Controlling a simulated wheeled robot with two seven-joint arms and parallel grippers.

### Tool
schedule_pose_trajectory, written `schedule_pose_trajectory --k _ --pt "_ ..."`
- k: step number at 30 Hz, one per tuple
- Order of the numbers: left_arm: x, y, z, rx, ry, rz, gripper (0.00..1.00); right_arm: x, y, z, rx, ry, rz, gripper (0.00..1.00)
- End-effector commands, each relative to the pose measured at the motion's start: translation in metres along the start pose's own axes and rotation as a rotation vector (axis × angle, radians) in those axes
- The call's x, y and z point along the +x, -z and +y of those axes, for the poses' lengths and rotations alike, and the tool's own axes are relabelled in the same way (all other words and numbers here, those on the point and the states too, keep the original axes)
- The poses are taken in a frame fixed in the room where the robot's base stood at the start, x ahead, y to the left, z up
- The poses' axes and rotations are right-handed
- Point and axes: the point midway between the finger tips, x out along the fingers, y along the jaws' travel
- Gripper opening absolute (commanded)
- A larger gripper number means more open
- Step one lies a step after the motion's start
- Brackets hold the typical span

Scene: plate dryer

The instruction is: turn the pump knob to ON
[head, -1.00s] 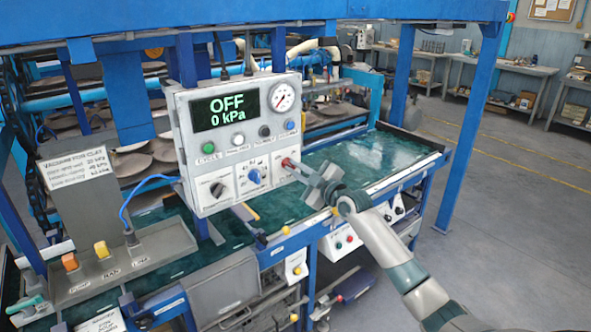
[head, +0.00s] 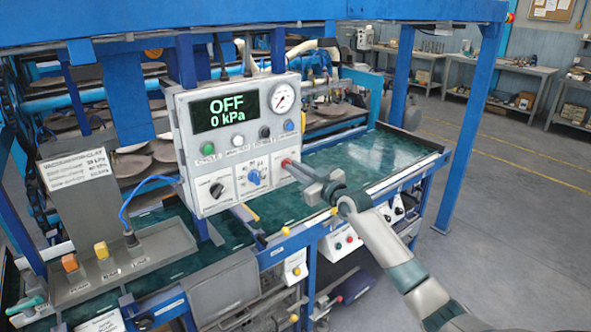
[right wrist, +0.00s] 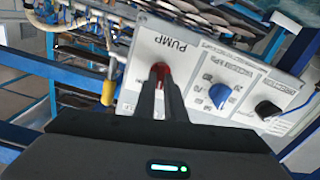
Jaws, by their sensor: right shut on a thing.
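The control box (head: 187,129) has a display (head: 226,111) reading OFF and 0 kPa. The red pump knob (head: 286,162) is at the lower right of its face. It also shows in the right wrist view as a red knob (right wrist: 160,70) beside the label PUMP. My right gripper (head: 291,166) is shut on the pump knob, its fingers (right wrist: 161,84) pointing straight at the panel and hiding part of the knob.
A blue knob (head: 253,177) and a black knob (head: 217,190) sit left of the pump knob. Coloured buttons and a gauge (head: 283,97) are above. A grey switch box (head: 75,200) stands at left. The green tabletop (head: 345,165) to the right is mostly clear.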

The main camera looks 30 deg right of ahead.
Motion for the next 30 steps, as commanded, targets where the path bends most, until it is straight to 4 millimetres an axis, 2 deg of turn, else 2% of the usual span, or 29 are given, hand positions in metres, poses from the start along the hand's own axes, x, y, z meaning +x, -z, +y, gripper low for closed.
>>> schedule_pose_trajectory --k 21,30 --pt "-0.015 0.001 0.000 0.000 0.000 0.000 0.44 0.000 -0.001 0.003 0.680 -0.001 -0.001 0.00" --pt "-0.021 0.002 0.000 0.000 0.000 0.000 0.44 0.000 -0.001 0.003 0.895 -0.001 -0.001 0.00"
